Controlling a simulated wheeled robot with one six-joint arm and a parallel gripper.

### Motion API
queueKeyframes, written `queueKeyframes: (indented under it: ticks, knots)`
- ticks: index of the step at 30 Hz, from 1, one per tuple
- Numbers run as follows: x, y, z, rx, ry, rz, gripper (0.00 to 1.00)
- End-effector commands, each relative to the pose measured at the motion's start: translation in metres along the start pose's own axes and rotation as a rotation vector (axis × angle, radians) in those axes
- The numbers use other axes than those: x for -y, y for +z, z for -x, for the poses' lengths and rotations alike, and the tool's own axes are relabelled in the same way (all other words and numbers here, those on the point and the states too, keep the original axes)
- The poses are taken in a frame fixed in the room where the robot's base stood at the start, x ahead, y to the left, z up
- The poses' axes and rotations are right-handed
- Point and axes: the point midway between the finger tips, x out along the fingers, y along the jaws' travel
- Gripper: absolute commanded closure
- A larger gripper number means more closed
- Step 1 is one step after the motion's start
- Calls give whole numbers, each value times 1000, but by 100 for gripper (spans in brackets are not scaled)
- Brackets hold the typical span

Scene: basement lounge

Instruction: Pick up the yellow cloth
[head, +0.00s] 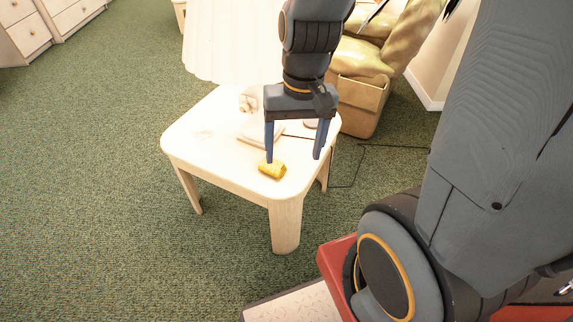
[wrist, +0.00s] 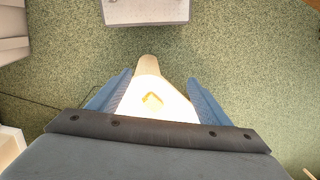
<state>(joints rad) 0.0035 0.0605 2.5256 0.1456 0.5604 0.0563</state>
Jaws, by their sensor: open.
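The yellow cloth (head: 272,169) is a small bundle lying near the front corner of a pale wooden side table (head: 215,165). In the wrist view the cloth (wrist: 153,101) shows as a pale yellow, washed-out patch on the bright table top (wrist: 172,105), between the two blue fingers. My gripper (head: 293,158) is open and empty, pointing down over the table. In the head view its left fingertip appears just above the cloth; its height over the cloth is hard to judge. In the wrist view my gripper (wrist: 164,85) has its fingers on either side of the cloth.
A lamp with a large white shade (head: 232,42) stands on the table behind my gripper. A book-like item (head: 254,131) and small objects lie near its base. A tan leather armchair (head: 365,75) is behind the table. Green carpet (head: 95,200) is clear at the left.

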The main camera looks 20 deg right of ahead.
Motion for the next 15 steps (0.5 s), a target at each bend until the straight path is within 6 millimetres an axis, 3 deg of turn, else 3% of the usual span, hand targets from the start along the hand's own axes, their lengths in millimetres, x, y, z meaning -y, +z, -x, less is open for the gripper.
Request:
queueKeyframes:
  ticks: [7,11,15]
  knots:
    - [38,-74,-61,49,-212,-702,28]
    - [40,-123,-100,73,-300,-1130,28]
    - [28,-168,-146,96,-363,-1573,28]
